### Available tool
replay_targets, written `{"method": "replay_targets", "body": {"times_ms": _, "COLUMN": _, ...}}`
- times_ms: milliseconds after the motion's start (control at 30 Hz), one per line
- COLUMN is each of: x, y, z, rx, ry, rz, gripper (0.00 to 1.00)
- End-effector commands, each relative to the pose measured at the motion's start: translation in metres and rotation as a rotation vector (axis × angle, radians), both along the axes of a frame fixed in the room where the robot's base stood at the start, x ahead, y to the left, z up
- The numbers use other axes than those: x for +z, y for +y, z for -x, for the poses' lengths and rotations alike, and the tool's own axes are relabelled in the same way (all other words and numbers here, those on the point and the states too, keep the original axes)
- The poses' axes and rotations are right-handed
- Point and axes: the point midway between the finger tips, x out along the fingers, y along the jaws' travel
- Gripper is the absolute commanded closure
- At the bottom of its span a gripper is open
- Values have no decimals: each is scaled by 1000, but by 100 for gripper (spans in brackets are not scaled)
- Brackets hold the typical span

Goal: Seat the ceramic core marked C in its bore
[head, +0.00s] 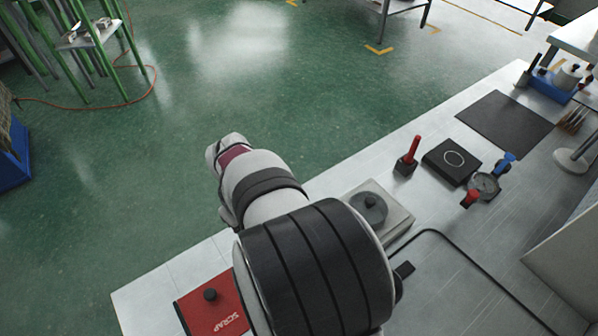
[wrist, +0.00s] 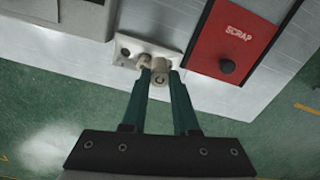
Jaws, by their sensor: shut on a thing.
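My gripper (wrist: 160,74) shows in the wrist view, its two green fingers shut on a small pale cylindrical core (wrist: 160,80). The core has a dark round mark on its end; I cannot tell which letter it is. It is over or at the front edge of a white block with holes (wrist: 125,52). I cannot tell if the held core touches the block. A second beige core (wrist: 143,62) is at the block, just left of the held one. In the head view my arm hides the gripper, the cores and the block.
A red SCRAP plate (head: 190,309) with a black knob is beside the block. In the head view a grey plate with a round disc (head: 370,207), a red-handled tool (head: 411,152) and a black ring-marked block (head: 451,162) stand farther along the bench. Green floor lies beyond its edge.

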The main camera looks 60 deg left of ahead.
Motion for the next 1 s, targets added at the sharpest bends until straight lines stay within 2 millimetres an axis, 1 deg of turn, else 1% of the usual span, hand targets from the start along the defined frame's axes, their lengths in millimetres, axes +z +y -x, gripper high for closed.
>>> {"method": "replay_targets", "body": {"times_ms": 33, "x": -6, "y": 6, "z": 8, "rx": 2, "ry": 0, "rz": 1, "gripper": 100}}
{"method": "replay_targets", "body": {"times_ms": 133, "x": -14, "y": 13, "z": 16, "rx": -1, "ry": 0, "rz": 0, "gripper": 100}}
{"method": "replay_targets", "body": {"times_ms": 167, "x": -17, "y": 14, "z": 17, "rx": -1, "ry": 0, "rz": 1, "gripper": 100}}
{"method": "replay_targets", "body": {"times_ms": 300, "x": -46, "y": 14, "z": 18, "rx": -3, "ry": 0, "rz": 3, "gripper": 100}}
{"method": "replay_targets", "body": {"times_ms": 367, "x": -52, "y": 15, "z": 18, "rx": -3, "ry": 0, "rz": 0, "gripper": 100}}
{"method": "replay_targets", "body": {"times_ms": 700, "x": -57, "y": 15, "z": 17, "rx": -3, "ry": 0, "rz": -1, "gripper": 100}}
{"method": "replay_targets", "body": {"times_ms": 733, "x": -57, "y": 15, "z": 17, "rx": -3, "ry": -1, "rz": -1, "gripper": 68}}
{"method": "replay_targets", "body": {"times_ms": 767, "x": -56, "y": 15, "z": 17, "rx": -3, "ry": -1, "rz": -1, "gripper": 63}}
{"method": "replay_targets", "body": {"times_ms": 800, "x": -56, "y": 15, "z": 17, "rx": -3, "ry": -1, "rz": -1, "gripper": 59}}
{"method": "replay_targets", "body": {"times_ms": 1000, "x": -56, "y": 15, "z": 17, "rx": -3, "ry": -1, "rz": -1, "gripper": 59}}
